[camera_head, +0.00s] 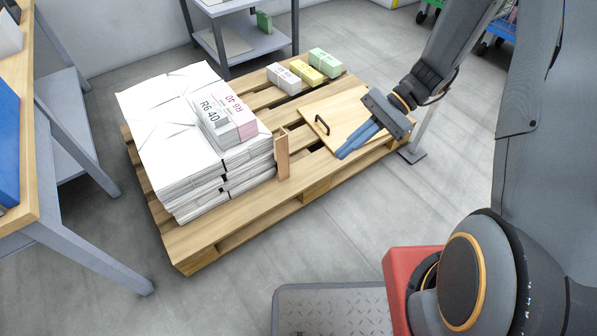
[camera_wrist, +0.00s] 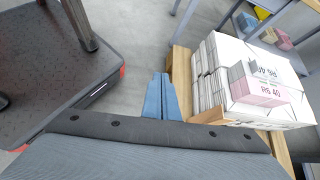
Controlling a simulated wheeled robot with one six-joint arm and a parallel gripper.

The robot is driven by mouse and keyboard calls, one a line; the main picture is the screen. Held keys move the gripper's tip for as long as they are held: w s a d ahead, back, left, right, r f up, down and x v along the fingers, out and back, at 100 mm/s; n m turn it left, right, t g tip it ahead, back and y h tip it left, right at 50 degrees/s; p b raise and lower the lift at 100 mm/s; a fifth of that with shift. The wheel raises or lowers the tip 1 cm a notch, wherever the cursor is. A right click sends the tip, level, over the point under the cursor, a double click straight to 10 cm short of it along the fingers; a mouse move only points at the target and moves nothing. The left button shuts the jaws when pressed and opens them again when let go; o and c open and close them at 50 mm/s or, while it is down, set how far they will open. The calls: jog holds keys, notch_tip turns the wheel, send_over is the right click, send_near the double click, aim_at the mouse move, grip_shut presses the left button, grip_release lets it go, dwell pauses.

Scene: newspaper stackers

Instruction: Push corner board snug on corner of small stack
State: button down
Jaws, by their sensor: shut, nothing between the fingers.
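The corner board (camera_head: 282,155) is a tan upright angle piece standing on the pallet at the near right corner of the paper stack (camera_head: 250,172). It looks very close to the stack; I cannot tell if it touches all along. In the wrist view a tan piece (camera_wrist: 209,116), probably the board, shows at the stack's corner. White and pink bundles marked R6 40 (camera_head: 222,115) lie on the stack. My gripper (camera_head: 343,153) has its blue fingers shut and empty, right of the board and apart from it, over the wooden panel. The fingers also show in the wrist view (camera_wrist: 161,80).
A wooden panel with a black handle (camera_head: 330,117) lies on the pallet (camera_head: 240,228). White, yellow and green bundles (camera_head: 309,70) sit at its back edge. A bench (camera_head: 40,150) stands at left and a grey shelf (camera_head: 240,45) behind.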

jog(key=w+d+f+m+t+y+b, duration=0.1)
jog(key=w+f+m+t+y+b, duration=0.2)
jog(key=w+f+b, duration=0.5)
jog(key=w+f+m+t+y+b, duration=0.2)
jog(key=w+f+m+b, duration=0.15)
jog(key=f, duration=0.85)
jog(key=w+d+f+m+t+y+b, duration=0.1)
jog(key=w+f+m+t+y+b, duration=0.3)
jog(key=f, duration=0.7)
jog(key=shift+n+g+h, duration=0.35)
jog(key=shift+g+h, duration=0.05)
jog(key=shift+h, duration=0.2)
jog(key=w+a+b, duration=0.1)
jog(key=a+b, duration=0.1)
jog(key=a, duration=0.2)
jog(key=w+a+b, duration=0.1)
jog(key=a+b, duration=0.1)
jog(key=a, duration=0.3)
jog(key=w+a+b, duration=0.1)
jog(key=a+b, duration=0.1)
jog(key=a, duration=0.2)
jog(key=shift+w+a+r+b, duration=0.1)
jog(key=shift+a+r+b, duration=0.15)
jog(key=shift+b, duration=0.15)
